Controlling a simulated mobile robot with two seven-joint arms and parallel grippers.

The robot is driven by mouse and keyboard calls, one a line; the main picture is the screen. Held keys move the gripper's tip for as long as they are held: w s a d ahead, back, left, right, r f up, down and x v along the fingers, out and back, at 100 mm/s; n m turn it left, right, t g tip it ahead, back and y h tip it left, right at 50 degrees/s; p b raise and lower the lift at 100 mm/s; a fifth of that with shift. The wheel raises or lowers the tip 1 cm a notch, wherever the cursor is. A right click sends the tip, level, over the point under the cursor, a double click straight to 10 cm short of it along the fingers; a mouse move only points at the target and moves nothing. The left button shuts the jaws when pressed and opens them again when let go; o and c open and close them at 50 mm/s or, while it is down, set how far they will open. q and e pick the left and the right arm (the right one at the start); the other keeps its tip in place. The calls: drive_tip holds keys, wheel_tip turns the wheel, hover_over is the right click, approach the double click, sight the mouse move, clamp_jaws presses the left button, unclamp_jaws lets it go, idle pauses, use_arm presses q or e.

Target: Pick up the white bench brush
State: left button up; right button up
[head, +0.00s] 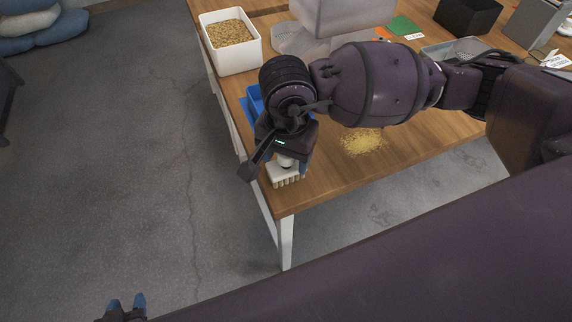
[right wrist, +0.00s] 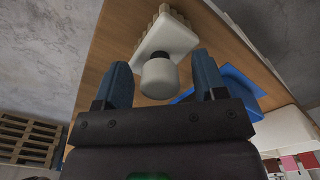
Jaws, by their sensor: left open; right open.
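The white bench brush (head: 287,177) is at the near left corner of the wooden table, partly hidden under my right arm. In the right wrist view the brush (right wrist: 170,36) shows its white block, pale bristles and rounded handle. My right gripper (right wrist: 162,72) is open, with its blue fingers on either side of the handle end and gaps on both sides. It is mostly hidden by its wrist in the head view. My left gripper (head: 127,305) is open and empty at the bottom left, over the floor, away from the table.
A blue dustpan-like item (right wrist: 232,88) lies beside the brush. A white bin of grain (head: 232,42) stands at the table's far left. A yellow grain pile (head: 362,140) lies right of the brush. A clear container (head: 340,15) stands behind my arm. The floor left is open.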

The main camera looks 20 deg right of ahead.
drive_tip(key=shift+c, duration=0.3)
use_arm(q)
drive_tip(key=shift+s+a+f, duration=0.1)
drive_tip(key=shift+s+f, duration=0.05)
drive_tip(key=shift+s, duration=0.2)
use_arm(e)
drive_tip(key=c, duration=1)
drive_tip(key=shift+r, duration=0.1)
wheel_tip(320, 180, up, 11)
drive_tip(key=shift+r+p, duration=0.1)
drive_tip(key=shift+p, duration=0.6)
use_arm(q)
drive_tip(key=shift+r+p, duration=0.35)
drive_tip(key=shift+r, duration=0.4)
use_arm(e)
wheel_tip(320, 180, up, 9)
